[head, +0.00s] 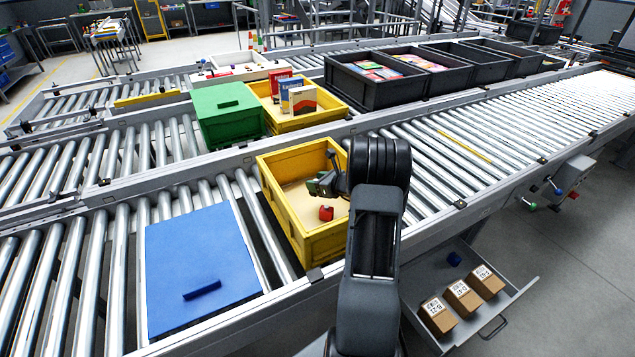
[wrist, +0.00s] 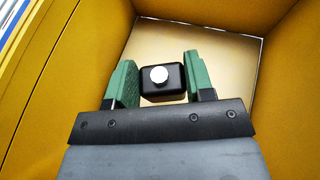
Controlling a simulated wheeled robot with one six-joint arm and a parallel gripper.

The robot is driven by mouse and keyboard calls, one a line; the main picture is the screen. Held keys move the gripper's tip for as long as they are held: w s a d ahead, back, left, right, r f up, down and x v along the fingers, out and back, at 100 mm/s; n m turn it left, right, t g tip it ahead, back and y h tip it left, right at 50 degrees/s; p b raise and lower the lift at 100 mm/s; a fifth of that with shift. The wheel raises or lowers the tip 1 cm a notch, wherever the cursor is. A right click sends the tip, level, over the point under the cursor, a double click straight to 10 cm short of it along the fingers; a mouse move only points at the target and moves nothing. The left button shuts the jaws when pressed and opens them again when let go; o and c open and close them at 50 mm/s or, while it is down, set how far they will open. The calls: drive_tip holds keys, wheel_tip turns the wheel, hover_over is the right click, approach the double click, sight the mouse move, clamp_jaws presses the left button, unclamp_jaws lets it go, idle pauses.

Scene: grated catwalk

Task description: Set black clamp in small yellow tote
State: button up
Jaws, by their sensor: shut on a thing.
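The near yellow tote (head: 318,245) stands open on the front roller conveyor. Its yellow walls also surround my gripper in the wrist view (wrist: 60,75). My gripper (head: 325,184) is inside the tote's opening, above its pale floor. In the wrist view, its green fingers (wrist: 160,85) are shut on a black block-shaped thing with a white round face, the black clamp (wrist: 153,92). The clamp is hard to make out in the head view. A small red thing (head: 326,213) shows just below the gripper; I cannot tell whether it rests on the floor.
A blue panel (head: 200,262) lies left of the tote. Behind are a green box (head: 228,115), a second yellow tote (head: 308,121) with boxes, and black crates (head: 372,98). An open drawer (head: 510,297) with small cartons is at lower right.

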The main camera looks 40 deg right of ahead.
drive_tip(key=shift+f+b, duration=0.4)
drive_tip(key=shift+f, duration=0.2)
drive_tip(key=o, duration=0.9)
drive_tip(key=shift+o, duration=0.2)
drive_tip(key=shift+r, duration=0.15)
drive_tip(key=shift+r+p, duration=0.9)
drive_tip(key=b+v, duration=0.1)
drive_tip(key=v, duration=1)
drive_tip(key=shift+s, duration=0.45)
